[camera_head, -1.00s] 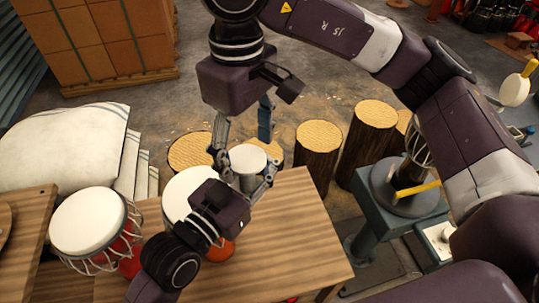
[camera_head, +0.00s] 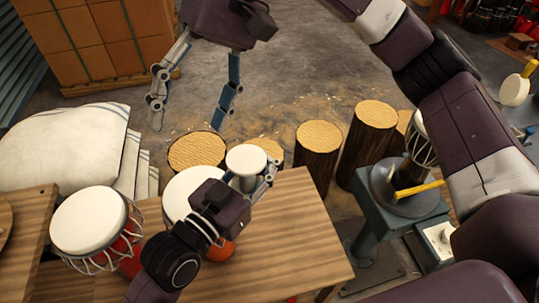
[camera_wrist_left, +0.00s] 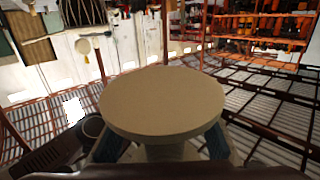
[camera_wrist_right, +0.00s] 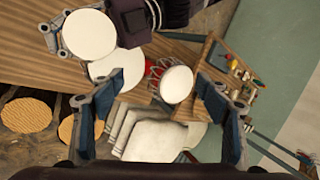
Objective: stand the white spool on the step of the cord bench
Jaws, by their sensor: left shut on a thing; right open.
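The white spool (camera_head: 246,158) has a round pale top. It is upright in my left gripper (camera_head: 252,176), which is shut on it above the wooden table. Its flat top fills the middle of the left wrist view (camera_wrist_left: 162,100), and it also shows in the right wrist view (camera_wrist_right: 88,33). My right gripper (camera_head: 187,122) is open and empty, up and left of the spool, with its fingers wide apart. A teal metal stand (camera_head: 372,238) at the right, with a lower shelf bearing a white pad, may be the cord bench; I cannot tell for certain.
The wooden table (camera_head: 290,240) holds a white-topped drum (camera_head: 185,190) under my left gripper. A red corded drum (camera_head: 88,220) is at the left. Log stumps (camera_head: 318,145) stand behind. A turntable (camera_head: 405,195) with a corded drum and yellow-handled mallet tops the stand.

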